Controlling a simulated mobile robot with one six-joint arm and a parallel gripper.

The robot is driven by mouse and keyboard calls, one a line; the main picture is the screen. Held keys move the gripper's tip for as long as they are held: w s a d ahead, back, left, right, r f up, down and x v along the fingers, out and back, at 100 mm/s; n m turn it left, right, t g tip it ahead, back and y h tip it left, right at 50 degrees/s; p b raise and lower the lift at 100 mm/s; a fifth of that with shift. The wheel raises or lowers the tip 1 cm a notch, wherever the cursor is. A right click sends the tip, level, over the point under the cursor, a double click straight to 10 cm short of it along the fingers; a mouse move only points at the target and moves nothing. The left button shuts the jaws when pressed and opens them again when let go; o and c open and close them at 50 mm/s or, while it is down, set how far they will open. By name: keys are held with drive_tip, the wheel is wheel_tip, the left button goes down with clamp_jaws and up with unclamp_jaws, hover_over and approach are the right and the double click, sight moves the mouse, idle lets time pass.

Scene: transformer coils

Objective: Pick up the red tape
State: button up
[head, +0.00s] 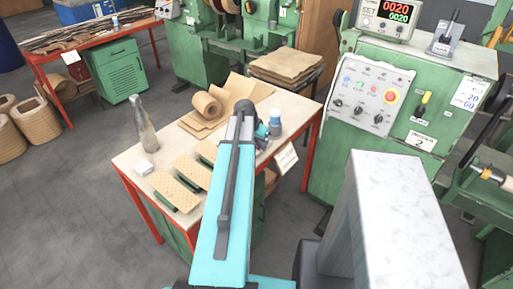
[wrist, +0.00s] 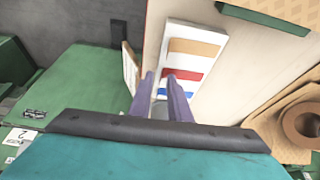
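In the wrist view, a white tray or board (wrist: 205,50) lies on the pale table top and bears flat coloured strips. The red strip (wrist: 185,73), apparently the red tape, lies between a tan strip (wrist: 195,47) and a blue strip (wrist: 165,92). In the head view I cannot make out the red tape; my arm covers that part of the table.
A green control machine (head: 440,115) stands close on the right.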

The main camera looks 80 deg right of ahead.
clamp_jaws()
drive_tip(key=shift+r, duration=0.1)
drive_tip(key=shift+r+b, duration=0.7)
drive_tip(key=shift+r, duration=0.9)
drive_tip(key=s+a+b, duration=0.3)
drive_tip(key=a+b, duration=0.2)
drive_tip(key=a, duration=0.5)
drive_tip(key=shift+s+r, duration=0.35)
drive_tip(key=shift+r, duration=0.05)
drive_tip(key=shift+a+b, duration=0.15)
drive_tip(key=shift+b, duration=1.05)
drive_tip(key=a+b, duration=0.1)
drive_tip(key=b, duration=0.8)
drive_tip(key=shift+s+a, duration=0.35)
drive_tip(key=shift+a, duration=0.05)
